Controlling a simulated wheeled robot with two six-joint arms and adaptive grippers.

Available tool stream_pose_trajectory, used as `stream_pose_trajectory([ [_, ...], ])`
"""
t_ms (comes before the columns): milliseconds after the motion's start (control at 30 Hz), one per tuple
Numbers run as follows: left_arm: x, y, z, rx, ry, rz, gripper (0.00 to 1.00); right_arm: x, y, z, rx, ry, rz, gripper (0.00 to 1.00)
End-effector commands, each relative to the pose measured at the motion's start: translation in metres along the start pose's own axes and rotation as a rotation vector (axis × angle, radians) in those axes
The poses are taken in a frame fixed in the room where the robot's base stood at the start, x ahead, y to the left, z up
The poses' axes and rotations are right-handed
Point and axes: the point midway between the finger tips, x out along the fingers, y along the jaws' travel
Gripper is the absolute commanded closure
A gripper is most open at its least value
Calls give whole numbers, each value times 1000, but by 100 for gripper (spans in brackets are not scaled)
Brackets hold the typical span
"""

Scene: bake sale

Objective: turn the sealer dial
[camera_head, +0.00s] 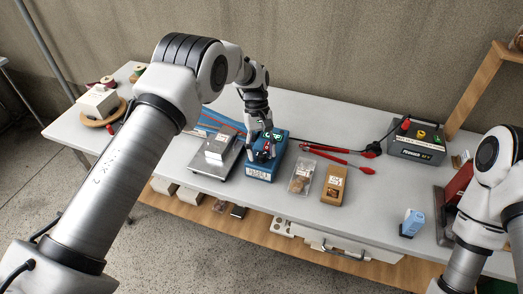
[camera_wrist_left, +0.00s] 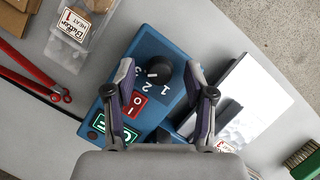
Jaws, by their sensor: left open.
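The sealer is a blue box (camera_head: 258,174) near the middle of the table; it also shows in the left wrist view (camera_wrist_left: 195,50). Its round black dial (camera_wrist_left: 158,70) has a white pointer mark and numerals printed around it. A red I/O switch (camera_wrist_left: 134,104) and a green lit display (camera_wrist_left: 101,123) sit beside the dial. My left gripper (camera_head: 263,146) is over the sealer, pointing down. In the left wrist view its open fingers (camera_wrist_left: 161,75) are on either side of the dial, with a gap to each side. My right gripper is out of view.
A scale (camera_head: 207,170) with a white box (camera_head: 220,145) stands left of the sealer. A clear bag (camera_head: 301,177) and a brown packet (camera_head: 334,186) lie to the right. Red-handled tools (camera_head: 335,150) lie behind them. A dark box (camera_head: 418,143) and a blue carton (camera_head: 411,222) stand further right.

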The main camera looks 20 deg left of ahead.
Motion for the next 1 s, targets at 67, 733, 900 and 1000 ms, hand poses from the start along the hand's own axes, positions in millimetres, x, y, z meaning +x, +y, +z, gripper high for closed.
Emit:
stream_pose_trajectory([
  [67,-8,0,0,0,2,2,46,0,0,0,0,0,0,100],
  [733,-118,0,-1,0,-2,-1,46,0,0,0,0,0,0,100],
  [900,-118,0,-1,0,-1,-1,46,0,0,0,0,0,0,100],
  [1000,-118,0,-1,0,-1,-1,46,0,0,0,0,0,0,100],
])
